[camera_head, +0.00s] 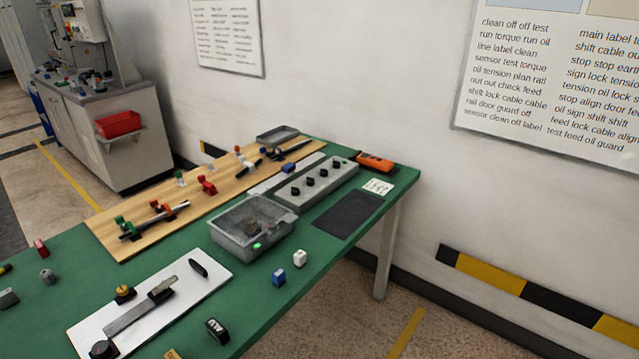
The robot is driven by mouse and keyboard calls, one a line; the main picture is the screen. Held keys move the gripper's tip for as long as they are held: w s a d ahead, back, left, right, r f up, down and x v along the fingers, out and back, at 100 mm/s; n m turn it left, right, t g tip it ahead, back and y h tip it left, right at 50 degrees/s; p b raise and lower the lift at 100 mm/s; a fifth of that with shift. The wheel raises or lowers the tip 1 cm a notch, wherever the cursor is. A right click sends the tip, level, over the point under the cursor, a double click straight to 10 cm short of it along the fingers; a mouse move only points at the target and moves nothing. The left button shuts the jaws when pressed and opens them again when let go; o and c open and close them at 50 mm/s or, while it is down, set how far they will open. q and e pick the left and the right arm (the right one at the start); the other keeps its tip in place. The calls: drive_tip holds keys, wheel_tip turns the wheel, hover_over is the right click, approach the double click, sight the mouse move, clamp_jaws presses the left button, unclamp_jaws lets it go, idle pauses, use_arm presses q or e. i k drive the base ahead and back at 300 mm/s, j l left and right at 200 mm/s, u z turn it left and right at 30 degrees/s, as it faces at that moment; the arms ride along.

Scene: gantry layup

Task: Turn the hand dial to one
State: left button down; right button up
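No label reading "hand dial" can be made out, and no dial setting is readable at this size. A white plate (207,286) at the front of the green table bears a round black knob (104,348), a yellow-topped knob (124,292), a grey bar (138,311) and a black oval handle (198,267). Farther back, a grey panel (340,183) carries several small black knobs (309,181). I cannot tell which of these is the hand dial. Neither of my grippers is in view.
The green table (240,338) also holds a grey bin (228,244), a black mat (349,213), a wooden board (112,240) with clamps, a small black device (217,330), and white (300,258) and blue (279,277) blocks. A wall stands behind. Floor is clear at right.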

sight(294, 190)
drive_tip(key=i+l+u, duration=0.1)
drive_tip(key=i+l, duration=0.2)
drive_tip(key=i+l+u, duration=0.1)
drive_tip(key=i+l, duration=0.15)
drive_tip(key=l, duration=0.2)
drive_tip(key=i+l+u, duration=0.1)
drive_tip(key=i+l, duration=0.2)
drive_tip(key=i+l+u, duration=0.1)
drive_tip(key=i+l, duration=0.15)
drive_tip(key=l, duration=0.3)
